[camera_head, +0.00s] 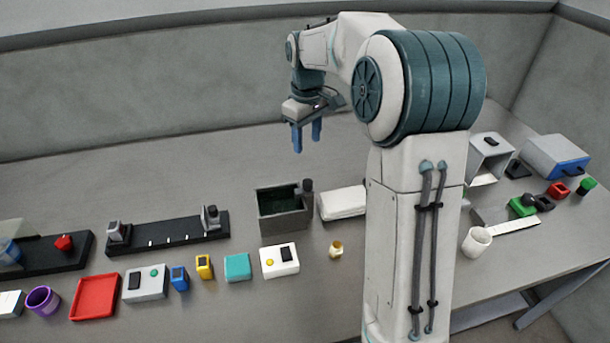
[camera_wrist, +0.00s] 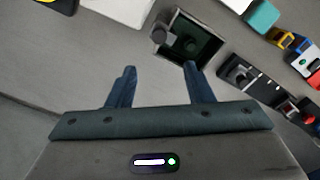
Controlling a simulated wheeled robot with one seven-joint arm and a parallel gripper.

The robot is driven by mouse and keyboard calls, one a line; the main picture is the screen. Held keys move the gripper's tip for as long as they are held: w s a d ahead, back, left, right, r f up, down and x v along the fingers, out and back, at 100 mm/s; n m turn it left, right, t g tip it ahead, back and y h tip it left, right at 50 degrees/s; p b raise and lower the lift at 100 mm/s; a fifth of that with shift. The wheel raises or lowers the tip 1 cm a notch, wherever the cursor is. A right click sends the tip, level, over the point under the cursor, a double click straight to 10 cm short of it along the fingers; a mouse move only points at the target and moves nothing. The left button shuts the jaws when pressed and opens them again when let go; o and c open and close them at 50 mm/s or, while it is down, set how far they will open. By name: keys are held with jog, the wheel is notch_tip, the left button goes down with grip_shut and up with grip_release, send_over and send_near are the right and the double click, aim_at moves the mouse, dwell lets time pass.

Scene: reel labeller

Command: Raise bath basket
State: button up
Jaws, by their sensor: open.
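The bath (camera_head: 284,222) is a grey open box with a dark green inside, standing on the bench at the middle of the head view. A dark upright post with a knob (camera_head: 307,188) stands at its back right corner. The bath also shows in the wrist view (camera_wrist: 176,52), with a round grey knob (camera_wrist: 163,37) at its left. I cannot make out a separate basket in the dark inside. My gripper (camera_head: 306,138) is open and empty, pointing down, above and behind the bath. Its two blue fingers also show in the wrist view (camera_wrist: 160,75), apart from the bath.
A white folded block (camera_head: 343,203) lies right of the bath. A black rail fixture (camera_head: 168,238) is at left. Bare bench lies behind the bath.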

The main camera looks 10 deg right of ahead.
aim_at(308, 182)
notch_tip(308, 182, down, 14)
jog(key=shift+d+r+p, duration=0.1)
jog(key=shift+r+p, duration=0.05)
jog(key=shift+p, duration=0.8)
